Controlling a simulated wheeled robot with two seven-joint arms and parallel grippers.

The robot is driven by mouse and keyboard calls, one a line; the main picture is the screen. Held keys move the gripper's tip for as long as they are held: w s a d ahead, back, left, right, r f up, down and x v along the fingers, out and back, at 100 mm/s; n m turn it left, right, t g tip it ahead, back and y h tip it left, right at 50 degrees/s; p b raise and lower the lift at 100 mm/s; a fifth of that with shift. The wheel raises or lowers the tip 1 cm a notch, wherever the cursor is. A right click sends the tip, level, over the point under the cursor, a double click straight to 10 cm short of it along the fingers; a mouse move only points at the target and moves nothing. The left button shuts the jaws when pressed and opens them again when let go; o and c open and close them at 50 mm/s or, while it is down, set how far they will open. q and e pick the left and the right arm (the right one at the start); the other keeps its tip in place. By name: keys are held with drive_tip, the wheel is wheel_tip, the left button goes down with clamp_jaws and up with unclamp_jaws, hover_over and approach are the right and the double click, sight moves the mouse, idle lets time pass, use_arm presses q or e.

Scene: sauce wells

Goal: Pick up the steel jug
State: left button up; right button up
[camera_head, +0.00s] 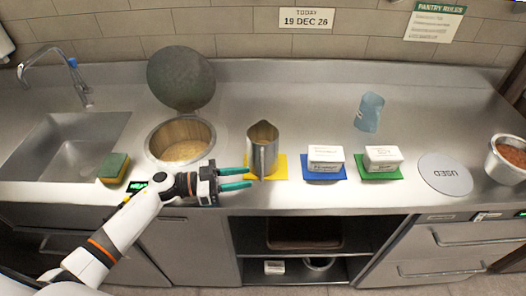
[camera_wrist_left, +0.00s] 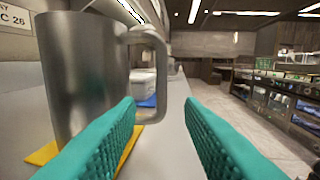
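The steel jug (camera_head: 262,150) stands upright on a yellow mat (camera_head: 280,168) on the steel counter. It also fills the left of the left wrist view (camera_wrist_left: 85,75), with its handle (camera_wrist_left: 160,80) facing my gripper. My left gripper (camera_head: 250,178) has teal fingers, spread apart and empty, at the jug's front left side. In the left wrist view the handle appears between the two fingertips (camera_wrist_left: 160,103), just ahead of them. I cannot tell whether the fingers touch it. My right gripper is not in view.
A blue mat (camera_head: 324,178) and a green mat (camera_head: 378,177) each hold a white block. A round pot (camera_head: 152,148) with a dark lid (camera_head: 181,78) behind it, a sponge (camera_head: 114,168) and a sink are left. A blue cup (camera_head: 369,112) and a "USED" disc (camera_head: 445,173) are right.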

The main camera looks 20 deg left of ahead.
sight(262, 156)
use_arm(q)
drive_tip(key=shift+x, duration=1.2)
drive_tip(key=shift+w+d, duration=0.15)
drive_tip(key=shift+w, duration=0.05)
drive_tip(key=x, duration=0.1)
drive_tip(key=p+x, duration=0.1)
drive_tip(key=x, duration=0.1)
drive_tip(key=p+x, duration=0.1)
drive_tip(key=shift+s+d+r, duration=0.1)
drive_tip(key=shift+d+r, duration=0.15)
drive_tip(key=shift+r, duration=0.1)
drive_tip(key=shift+d+f, duration=0.15)
drive_tip(key=shift+d, duration=0.15)
drive_tip(key=shift+a, duration=0.1)
clamp_jaws()
